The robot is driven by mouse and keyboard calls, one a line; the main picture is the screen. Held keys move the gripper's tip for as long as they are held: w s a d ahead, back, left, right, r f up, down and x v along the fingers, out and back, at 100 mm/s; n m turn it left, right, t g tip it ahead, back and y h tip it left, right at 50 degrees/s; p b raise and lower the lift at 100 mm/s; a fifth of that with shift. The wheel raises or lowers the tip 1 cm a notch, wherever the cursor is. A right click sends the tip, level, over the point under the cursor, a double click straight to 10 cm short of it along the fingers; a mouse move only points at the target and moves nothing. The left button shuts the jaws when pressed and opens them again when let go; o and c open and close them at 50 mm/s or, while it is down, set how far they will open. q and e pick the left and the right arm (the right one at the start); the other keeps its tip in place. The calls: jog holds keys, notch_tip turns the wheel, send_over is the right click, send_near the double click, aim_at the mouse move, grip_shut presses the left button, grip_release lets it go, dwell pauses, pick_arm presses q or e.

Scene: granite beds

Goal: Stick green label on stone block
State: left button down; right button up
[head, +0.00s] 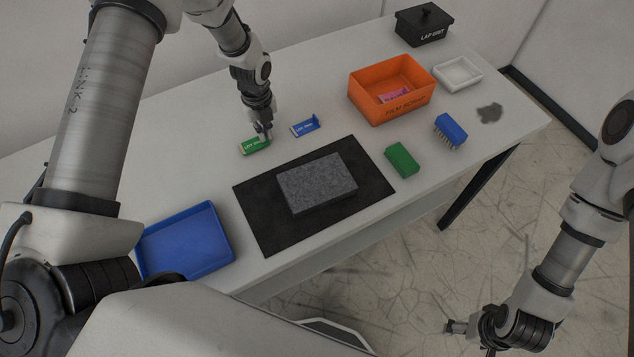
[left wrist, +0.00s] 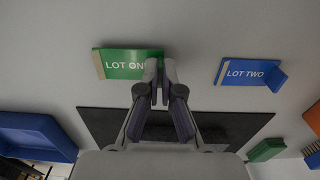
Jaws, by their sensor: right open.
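The green label (head: 250,147), printed LOT ONE, lies flat on the white table behind the black mat. It also shows in the left wrist view (left wrist: 122,64). My left gripper (head: 263,136) reaches down to its right end. Its fingertips (left wrist: 160,74) are close together there, with the label's end between them; the grasped part is hidden. The grey speckled stone block (head: 317,183) lies on the black mat (head: 262,232), to the front right of the label; its top is bare. My right gripper (head: 455,327) is open and empty, over the floor away from the table.
A blue label (head: 305,127) with a raised tab lies right of the green one. A blue tray (head: 187,245) is at front left. A green block (head: 402,160), blue brush (head: 451,130), orange box (head: 389,105), white dish (head: 458,73) and black box (head: 424,27) stand right.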

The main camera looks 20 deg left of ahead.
pick_arm(q)
jog(key=shift+w+d+r+p, duration=0.2)
jog(key=shift+r+p, duration=0.1)
jog(key=shift+r, duration=0.45)
jog(key=shift+w+d+r+p, duration=0.15)
jog(key=shift+r+p, duration=0.15)
jog(key=shift+r, duration=0.4)
jog(key=shift+a+r, duration=0.1)
notch_tip(320, 180, up, 5)
jog(key=p, duration=0.3)
dwell(0.5)
